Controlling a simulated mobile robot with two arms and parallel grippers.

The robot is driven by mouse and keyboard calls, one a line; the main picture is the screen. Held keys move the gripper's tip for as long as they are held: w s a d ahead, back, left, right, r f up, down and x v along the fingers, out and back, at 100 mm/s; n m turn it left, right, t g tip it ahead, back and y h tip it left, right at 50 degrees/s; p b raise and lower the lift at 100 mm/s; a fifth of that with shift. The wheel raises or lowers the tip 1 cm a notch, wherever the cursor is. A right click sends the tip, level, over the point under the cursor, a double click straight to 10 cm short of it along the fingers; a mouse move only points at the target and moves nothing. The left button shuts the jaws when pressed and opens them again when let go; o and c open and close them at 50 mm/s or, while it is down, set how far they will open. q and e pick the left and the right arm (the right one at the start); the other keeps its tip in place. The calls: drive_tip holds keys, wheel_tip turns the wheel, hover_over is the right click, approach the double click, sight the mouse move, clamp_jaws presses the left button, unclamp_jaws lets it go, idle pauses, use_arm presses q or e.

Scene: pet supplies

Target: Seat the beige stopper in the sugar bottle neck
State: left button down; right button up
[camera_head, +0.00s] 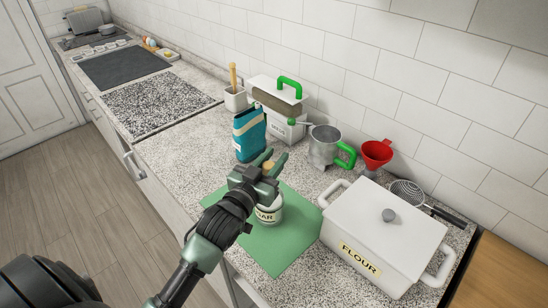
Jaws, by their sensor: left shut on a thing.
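The sugar bottle (272,215) is a white jar with a label ending in "GAR". It stands on a green mat (272,257), partly hidden behind my left gripper. My left gripper (272,166) reaches in from the lower left and is over the bottle in the picture. It is shut on the beige stopper (268,165), of which only a small tan part shows between the fingers. The bottle's neck is hidden by the gripper, so I cannot tell whether the stopper touches it. My right gripper is not in view.
A white flour box (375,267) with a grey knob stands right of the mat. Behind are a teal packet (248,135), a metal mug (323,148) with a green handle, a red funnel (376,154) and a strainer (407,192).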

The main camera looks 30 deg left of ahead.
use_arm(q)
drive_tip(key=shift+f+b, duration=0.8)
drive_tip(key=shift+f, duration=0.6)
drive_tip(key=shift+f, duration=0.1)
drive_tip(key=c, duration=1)
unclamp_jaws()
